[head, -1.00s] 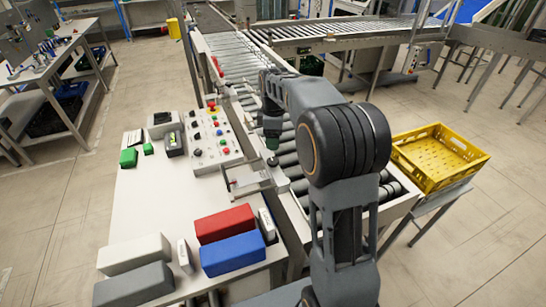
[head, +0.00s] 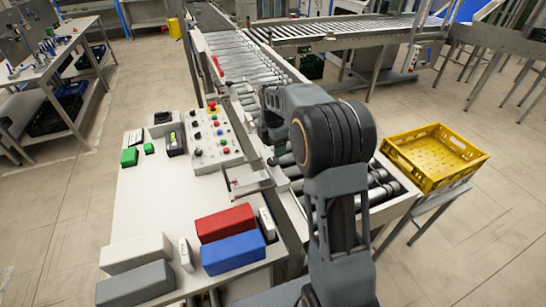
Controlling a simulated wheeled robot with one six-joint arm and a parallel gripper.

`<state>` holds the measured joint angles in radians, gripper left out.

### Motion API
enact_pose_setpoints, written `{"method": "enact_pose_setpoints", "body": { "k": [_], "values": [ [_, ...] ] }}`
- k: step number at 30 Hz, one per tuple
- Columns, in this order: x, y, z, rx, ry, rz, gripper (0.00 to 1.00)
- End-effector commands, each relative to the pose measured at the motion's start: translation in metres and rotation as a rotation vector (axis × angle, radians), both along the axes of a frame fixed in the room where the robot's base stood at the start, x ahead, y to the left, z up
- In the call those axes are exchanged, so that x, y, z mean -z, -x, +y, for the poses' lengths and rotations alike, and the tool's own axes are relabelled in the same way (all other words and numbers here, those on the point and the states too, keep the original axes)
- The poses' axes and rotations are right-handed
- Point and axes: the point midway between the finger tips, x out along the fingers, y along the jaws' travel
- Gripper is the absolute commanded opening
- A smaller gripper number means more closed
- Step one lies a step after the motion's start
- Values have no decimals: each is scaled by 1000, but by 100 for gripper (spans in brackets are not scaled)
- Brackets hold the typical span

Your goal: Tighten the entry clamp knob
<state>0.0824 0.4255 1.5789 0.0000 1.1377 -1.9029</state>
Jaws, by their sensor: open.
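The entry clamp knob (head: 272,161) appears as a small dark round knob on the near left side of the roller conveyor, close to the table's right edge. My gripper (head: 271,136) is in the head view just above and behind the knob, at the end of my dark grey arm. It is small and dark here, and its fingertips are hard to make out. It is open, with nothing seen between the jaws. I cannot tell whether it touches the knob, but it looks apart from it.
A control panel (head: 209,148) with coloured buttons stands left of the conveyor (head: 233,62). Red (head: 226,222) and blue (head: 233,253) blocks lie on the white table (head: 141,205). A yellow crate (head: 434,157) sits on a stand at the right.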

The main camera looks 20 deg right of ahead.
Motion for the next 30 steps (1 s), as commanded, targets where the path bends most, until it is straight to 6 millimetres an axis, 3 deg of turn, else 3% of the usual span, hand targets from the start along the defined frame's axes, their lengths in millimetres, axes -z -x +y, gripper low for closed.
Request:
{"method": "enact_pose_setpoints", "body": {
  "k": [6, 12, 25, 30],
  "values": [
    [35, 1, 0, 1, 0, 3, 69],
    [54, 0, 0, 1, 0, 2, 69],
    [60, 0, 0, 1, 0, -1, 69],
    [60, 0, 0, 1, 0, -1, 54]
  ]
}}
